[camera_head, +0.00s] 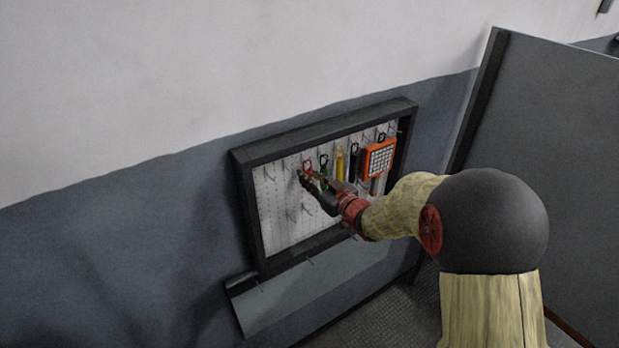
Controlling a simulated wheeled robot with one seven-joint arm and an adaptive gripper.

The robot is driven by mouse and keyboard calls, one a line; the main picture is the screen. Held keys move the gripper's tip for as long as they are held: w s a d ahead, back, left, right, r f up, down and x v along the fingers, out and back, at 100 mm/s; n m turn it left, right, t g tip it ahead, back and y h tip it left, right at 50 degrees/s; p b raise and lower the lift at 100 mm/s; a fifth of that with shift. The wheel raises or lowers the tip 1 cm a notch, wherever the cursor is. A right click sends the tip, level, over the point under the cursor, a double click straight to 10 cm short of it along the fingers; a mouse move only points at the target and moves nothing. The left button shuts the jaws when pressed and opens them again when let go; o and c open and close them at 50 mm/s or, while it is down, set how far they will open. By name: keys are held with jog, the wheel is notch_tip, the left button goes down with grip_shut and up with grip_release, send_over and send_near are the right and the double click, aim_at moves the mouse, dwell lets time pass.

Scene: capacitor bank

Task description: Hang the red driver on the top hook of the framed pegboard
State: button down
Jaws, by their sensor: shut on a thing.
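The framed pegboard (285,222) is a pale perforated panel in a dark frame on the wall, left of my arm. My gripper (306,178) is at the board's upper middle, shut on the red driver (307,166). The driver's red loop end shows just above my fingertips, close to the board face. My fingers and wrist hide the rest of it. The hook behind it is too small and covered to make out, so I cannot tell whether the loop is around a hook.
Right of the red driver hang a green tool (324,170), a yellow tool (340,163), a black tool (354,164) and an orange gridded device (379,158). Bare hooks show at left. A grey ledge (300,297) is below; a grey panel (545,150) stands at right.

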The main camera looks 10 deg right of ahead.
jog(key=c, duration=1.6)
grip_release()
